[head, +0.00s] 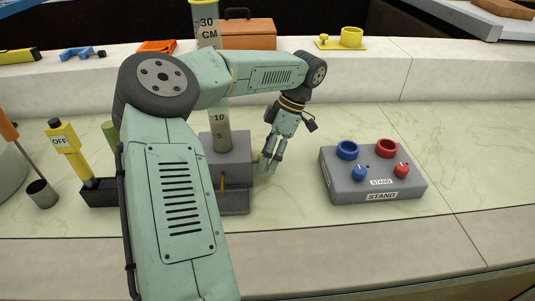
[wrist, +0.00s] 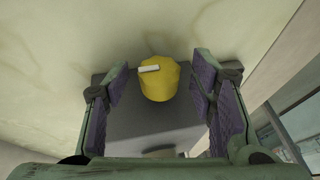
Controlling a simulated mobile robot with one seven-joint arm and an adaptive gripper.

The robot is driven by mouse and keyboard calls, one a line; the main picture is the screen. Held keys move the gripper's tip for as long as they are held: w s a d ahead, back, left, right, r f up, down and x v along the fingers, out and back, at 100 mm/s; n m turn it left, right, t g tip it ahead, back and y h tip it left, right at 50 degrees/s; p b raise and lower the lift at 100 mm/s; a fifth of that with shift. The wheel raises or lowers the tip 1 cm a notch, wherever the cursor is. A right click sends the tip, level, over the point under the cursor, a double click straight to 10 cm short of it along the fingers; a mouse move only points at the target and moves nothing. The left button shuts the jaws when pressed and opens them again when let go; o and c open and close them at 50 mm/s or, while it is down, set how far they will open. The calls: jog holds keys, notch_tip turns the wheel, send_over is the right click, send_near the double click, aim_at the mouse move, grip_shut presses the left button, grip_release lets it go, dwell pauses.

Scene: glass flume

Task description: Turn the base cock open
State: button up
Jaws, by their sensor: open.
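The base cock is a yellow round knob (wrist: 160,82) with a short white bar mark across its upper left edge. It sits on the grey base (wrist: 150,120) in the wrist view. In the head view my gripper (head: 269,166) points down at the right side of the grey base block (head: 236,148). Only a small yellow part of the cock shows there beside the fingers. A graduated tube (head: 207,26) rises from the base, partly hidden by my arm.
A grey stand box (head: 372,188) with blue and red rings and knobs stands to the right. A yellow OFF-tagged tool (head: 66,145) in a black holder and a dark cup (head: 42,192) are at left. A brown box (head: 248,34) is behind. The counter at far right is clear.

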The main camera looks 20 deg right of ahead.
jog(key=c, duration=1.1)
jog(key=shift+c, duration=0.2)
